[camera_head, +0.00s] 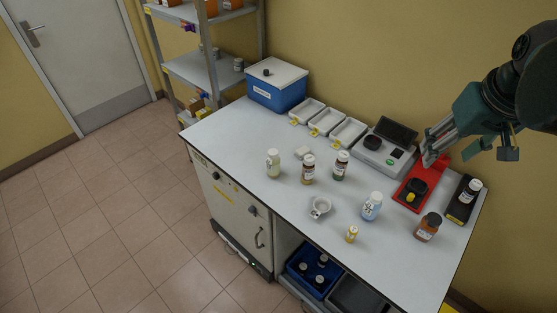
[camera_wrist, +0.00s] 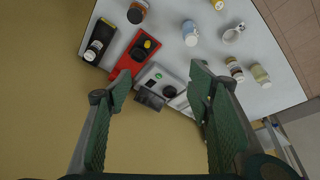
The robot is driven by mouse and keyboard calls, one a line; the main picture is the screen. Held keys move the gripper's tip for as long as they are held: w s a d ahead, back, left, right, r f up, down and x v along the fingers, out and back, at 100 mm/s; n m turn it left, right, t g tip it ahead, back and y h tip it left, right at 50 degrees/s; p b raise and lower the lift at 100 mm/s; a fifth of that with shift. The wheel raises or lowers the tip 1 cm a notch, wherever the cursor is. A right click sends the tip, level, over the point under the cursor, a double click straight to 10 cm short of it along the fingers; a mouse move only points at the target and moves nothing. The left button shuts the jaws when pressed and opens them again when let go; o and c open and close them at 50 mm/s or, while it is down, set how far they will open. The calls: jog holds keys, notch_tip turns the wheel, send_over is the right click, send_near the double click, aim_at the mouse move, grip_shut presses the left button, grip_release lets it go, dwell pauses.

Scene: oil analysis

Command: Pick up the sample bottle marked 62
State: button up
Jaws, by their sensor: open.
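Several labelled sample bottles stand on the white bench; their numbers are too small to read, so I cannot tell which is 62. A pale bottle (camera_head: 273,165), an amber one (camera_head: 308,170) and a dark green one (camera_head: 341,167) stand near the middle. A light blue bottle (camera_head: 371,207) and a brown bottle (camera_head: 427,229) stand nearer the front right. A small yellow-labelled bottle (camera_head: 351,234) stands near the front edge. Another bottle (camera_head: 470,192) is in a black holder. My gripper (camera_head: 430,153) is open and empty, above the back right; its fingers also show in the wrist view (camera_wrist: 160,77).
A red stand (camera_head: 408,199) and a grey instrument (camera_head: 371,156) lie below my gripper. Three white trays (camera_head: 328,122) and a blue box (camera_head: 276,87) line the wall. A white cup (camera_head: 320,207) is near the front. The bench's left part is clear.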

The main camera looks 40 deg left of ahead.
jog(key=w+a+n+g+p, duration=0.1)
jog(key=w+a+n+p, duration=0.15)
jog(key=a, duration=1.15)
jog(key=n+g+h+p, duration=0.2)
jog(key=n+g+p, duration=0.1)
jog(key=n, duration=0.4)
send_over(272, 152)
notch_tip(272, 152, down, 10)
notch_tip(272, 152, down, 17)
jog(key=shift+w+r, duration=0.1)
jog(key=shift+f, duration=0.4)
jog(key=shift+f, duration=0.1)
jog(key=shift+f, duration=1.2)
jog(key=shift+f, duration=0.1)
